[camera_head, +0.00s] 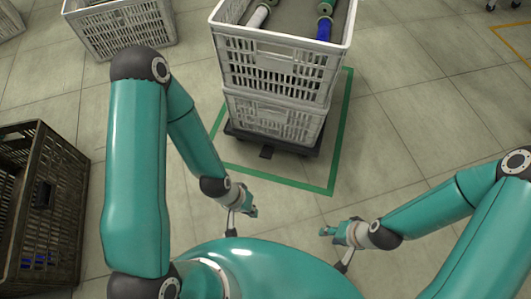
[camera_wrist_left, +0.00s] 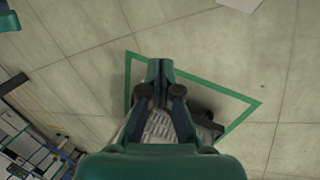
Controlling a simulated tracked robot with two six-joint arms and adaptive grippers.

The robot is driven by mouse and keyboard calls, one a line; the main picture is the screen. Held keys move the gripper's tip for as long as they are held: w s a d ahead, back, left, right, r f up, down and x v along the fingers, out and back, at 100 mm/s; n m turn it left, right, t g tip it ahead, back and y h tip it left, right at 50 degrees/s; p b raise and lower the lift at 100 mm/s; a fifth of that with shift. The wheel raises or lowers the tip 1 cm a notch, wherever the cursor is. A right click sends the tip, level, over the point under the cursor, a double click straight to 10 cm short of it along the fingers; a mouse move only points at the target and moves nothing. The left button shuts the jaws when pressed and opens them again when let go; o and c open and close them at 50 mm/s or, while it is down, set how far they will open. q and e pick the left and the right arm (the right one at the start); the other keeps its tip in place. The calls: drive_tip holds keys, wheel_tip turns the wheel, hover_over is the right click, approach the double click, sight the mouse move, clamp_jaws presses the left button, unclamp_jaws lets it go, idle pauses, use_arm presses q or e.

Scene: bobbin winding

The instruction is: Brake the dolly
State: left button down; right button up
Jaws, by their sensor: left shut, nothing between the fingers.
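The black dolly (camera_head: 310,151) stands on the floor inside a green outlined square, under two stacked white crates. A small dark tab, which looks like a pedal (camera_head: 266,152), sticks out from its near edge. My left gripper (camera_head: 253,211) is shut and empty, on the near side of the dolly and apart from it. In the left wrist view my left gripper (camera_wrist_left: 160,68) points over the floor, and a dark part of the dolly (camera_wrist_left: 207,122) shows behind it. My right gripper (camera_head: 325,231) is over the floor nearer me, right of the left one; its fingers are too small to judge.
The upper white crate (camera_head: 270,72) holds green-ended bobbins, one white and one blue. The green floor outline (camera_head: 335,150) surrounds the dolly. A dark crate (camera_head: 70,190) stands at left, another white crate (camera_head: 125,30) at upper left.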

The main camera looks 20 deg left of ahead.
use_arm(q)
drive_tip(key=w+a+f+m+t+y+b, duration=0.1)
drive_tip(key=w+f+t+b, duration=0.4)
drive_tip(key=w+f, duration=0.5)
drive_tip(key=w+a+f+t+y+b, duration=0.3)
drive_tip(key=w+a+f+t+b, duration=0.2)
drive_tip(key=w+f, duration=0.6)
drive_tip(key=w+t+b, duration=0.1)
drive_tip(key=w, duration=0.4)
drive_tip(key=shift+w+a+f+m+t, duration=0.2)
drive_tip(key=shift+w+f+m+t, duration=0.1)
drive_tip(key=shift+w+m+t, duration=0.1)
drive_tip(key=b, duration=0.5)
hover_over(266, 156)
drive_tip(key=w, duration=0.1)
wheel_tip(266, 156, down, 6)
drive_tip(key=shift+r, duration=0.2)
drive_tip(key=shift+s+a+f+b, duration=0.1)
drive_tip(key=shift+s+f+b, duration=0.2)
drive_tip(key=shift+f, duration=0.3)
drive_tip(key=shift+s+f+b, duration=0.15)
drive_tip(key=shift+f+b, duration=0.15)
drive_tip(key=shift+f, duration=0.25)
drive_tip(key=shift+s+f, duration=0.15)
drive_tip(key=shift+f, duration=0.25)
